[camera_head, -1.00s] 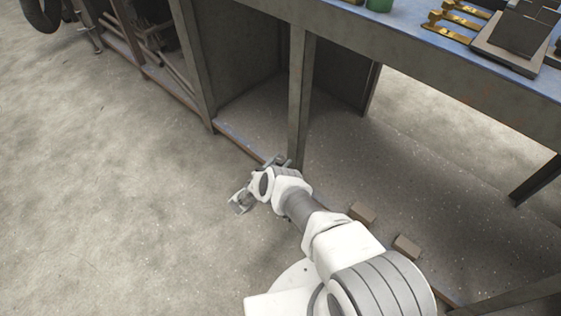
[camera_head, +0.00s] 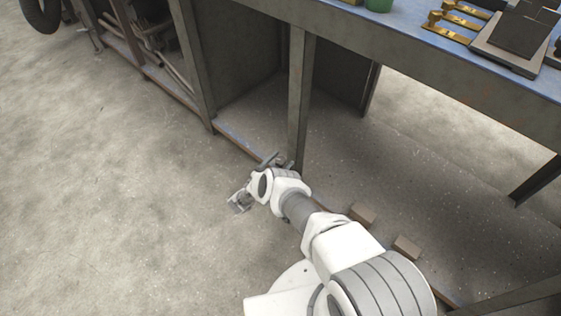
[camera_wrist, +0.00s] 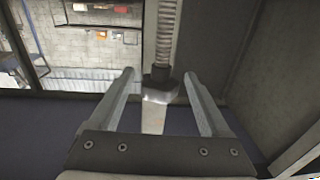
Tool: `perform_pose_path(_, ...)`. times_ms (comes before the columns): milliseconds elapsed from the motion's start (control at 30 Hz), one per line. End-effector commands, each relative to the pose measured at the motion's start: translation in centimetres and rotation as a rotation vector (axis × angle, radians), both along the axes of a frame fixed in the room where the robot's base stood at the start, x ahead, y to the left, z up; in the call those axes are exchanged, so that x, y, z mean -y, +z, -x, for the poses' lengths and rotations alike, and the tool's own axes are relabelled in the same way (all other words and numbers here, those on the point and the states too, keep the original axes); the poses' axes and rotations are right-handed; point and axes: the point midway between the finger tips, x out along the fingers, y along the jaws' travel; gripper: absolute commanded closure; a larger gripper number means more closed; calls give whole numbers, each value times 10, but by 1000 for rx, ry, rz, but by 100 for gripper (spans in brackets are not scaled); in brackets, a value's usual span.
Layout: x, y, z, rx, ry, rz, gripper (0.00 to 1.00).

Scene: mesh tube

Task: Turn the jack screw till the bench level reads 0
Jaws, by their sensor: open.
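In the wrist view, the jack screw (camera_wrist: 166,30) shows as a threaded rod. Below it in the picture is a dark nut-like block (camera_wrist: 160,80), with a paler flat piece continuing under that. My gripper (camera_wrist: 159,76) is open, with one finger on each side of the block. In the head view, the end of my arm is low beside a bench leg (camera_head: 299,105); my wrist hides most of the screw area there. I cannot make out the bench level or its reading.
The blue-topped bench (camera_head: 440,72) stands above, with brass pieces (camera_head: 447,25), dark blocks (camera_head: 525,35) and a green container (camera_head: 379,5) on it. Two brown blocks (camera_head: 362,214) (camera_head: 407,247) lie on the floor near my arm. Open floor lies to the left.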

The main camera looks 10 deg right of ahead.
Motion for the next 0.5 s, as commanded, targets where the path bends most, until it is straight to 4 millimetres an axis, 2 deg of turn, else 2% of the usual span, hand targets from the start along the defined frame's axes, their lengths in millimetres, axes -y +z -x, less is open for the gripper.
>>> perform_pose_path(167, -15, 0, 11, -3, 3, 0, 19)
perform_pose_path(500, -78, 0, 62, -1, 6, -2, 19)
